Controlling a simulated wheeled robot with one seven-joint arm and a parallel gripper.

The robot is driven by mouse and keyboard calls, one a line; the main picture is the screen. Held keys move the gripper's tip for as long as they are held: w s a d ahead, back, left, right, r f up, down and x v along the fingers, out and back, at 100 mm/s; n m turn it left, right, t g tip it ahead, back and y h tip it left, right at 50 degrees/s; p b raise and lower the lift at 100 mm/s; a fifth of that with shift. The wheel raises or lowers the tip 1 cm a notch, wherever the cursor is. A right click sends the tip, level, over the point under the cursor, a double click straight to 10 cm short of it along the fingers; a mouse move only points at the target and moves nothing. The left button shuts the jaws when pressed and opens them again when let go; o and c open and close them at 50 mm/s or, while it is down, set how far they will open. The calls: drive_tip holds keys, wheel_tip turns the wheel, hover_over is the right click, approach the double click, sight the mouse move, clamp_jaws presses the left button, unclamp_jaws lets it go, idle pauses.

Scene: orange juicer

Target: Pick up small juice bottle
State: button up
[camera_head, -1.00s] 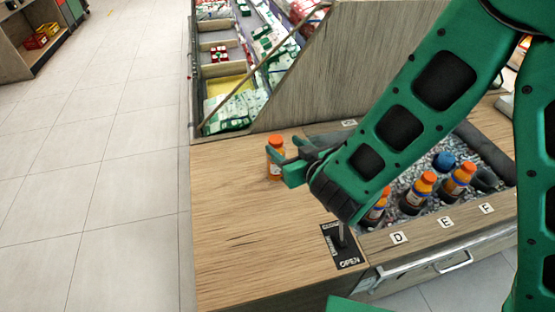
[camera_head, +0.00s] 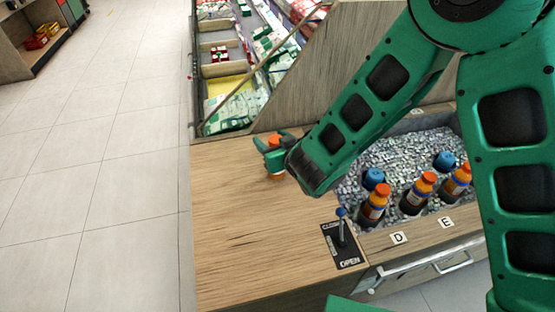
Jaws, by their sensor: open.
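A small juice bottle with an orange cap (camera_head: 275,140) stands on the wooden counter (camera_head: 235,230) near its back edge. My green gripper (camera_head: 268,148) is at the bottle, with its fingers around or in front of it. The gripper and wrist hide most of the bottle, so I cannot tell whether the fingers touch it. The jaws are open.
A bed of grey ice-like pieces (camera_head: 400,155) on the right holds several bottles, with orange-capped ones (camera_head: 374,204) in front and blue-capped ones behind. A lever (camera_head: 341,228) marked OPEN stands at the counter's front. A wooden partition (camera_head: 330,60) rises behind. The counter's left part is clear.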

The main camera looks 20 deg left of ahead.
drive_tip(key=shift+c, duration=0.3)
clamp_jaws()
drive_tip(key=shift+d, duration=0.1)
